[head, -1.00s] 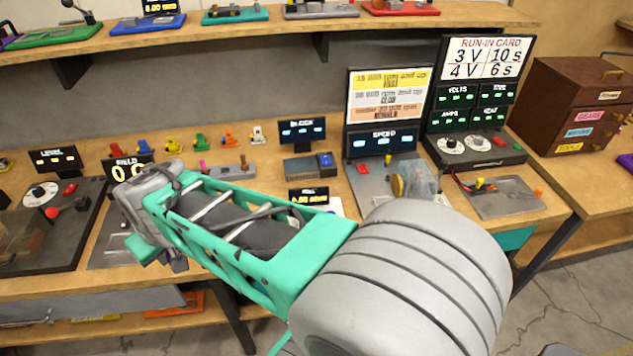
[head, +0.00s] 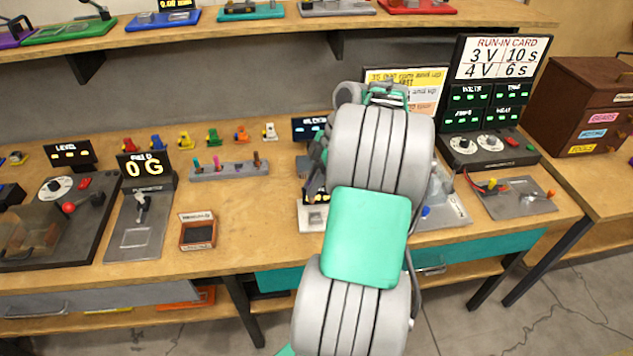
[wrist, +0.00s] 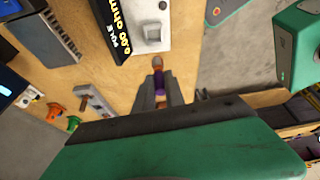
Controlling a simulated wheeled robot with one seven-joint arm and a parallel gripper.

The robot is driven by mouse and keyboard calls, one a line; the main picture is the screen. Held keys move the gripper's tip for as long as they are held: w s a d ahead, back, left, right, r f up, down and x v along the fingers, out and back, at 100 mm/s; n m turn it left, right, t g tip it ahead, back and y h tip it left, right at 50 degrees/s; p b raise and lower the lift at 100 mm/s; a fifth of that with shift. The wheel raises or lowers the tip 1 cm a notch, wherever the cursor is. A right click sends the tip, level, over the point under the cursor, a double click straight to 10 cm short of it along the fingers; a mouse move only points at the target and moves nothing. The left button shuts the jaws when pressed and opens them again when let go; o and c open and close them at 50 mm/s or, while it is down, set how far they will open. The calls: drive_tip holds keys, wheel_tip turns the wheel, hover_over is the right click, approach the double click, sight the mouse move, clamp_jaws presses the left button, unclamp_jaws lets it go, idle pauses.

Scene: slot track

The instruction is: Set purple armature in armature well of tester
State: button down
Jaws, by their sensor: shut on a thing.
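My gripper (wrist: 161,92) is shut on the purple armature (wrist: 159,79) in the wrist view. The armature has a copper-coloured end that sticks out past the fingers toward the tester. In the head view the tester (head: 312,219) is partly covered by my arm, and my gripper is hidden behind the arm.
A grey rack (head: 229,172) holds several coloured armatures on the bench. A small brown box (head: 198,231) stands left of the tester, and the 0 G field station (head: 140,220) stands farther left. The bench between box and tester is clear.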

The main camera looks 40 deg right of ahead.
sight(310, 217)
drive_tip(key=f+b, duration=0.4)
drive_tip(key=f, duration=0.1)
drive_tip(key=f+b, duration=0.2)
drive_tip(key=b, duration=0.1)
drive_tip(key=shift+s+d+f, duration=0.25)
drive_tip(key=shift+d+f, duration=0.05)
drive_tip(key=shift+f, duration=0.05)
drive_tip(key=shift+f, duration=0.15)
idle(0.5)
drive_tip(key=c, duration=1.3)
unclamp_jaws()
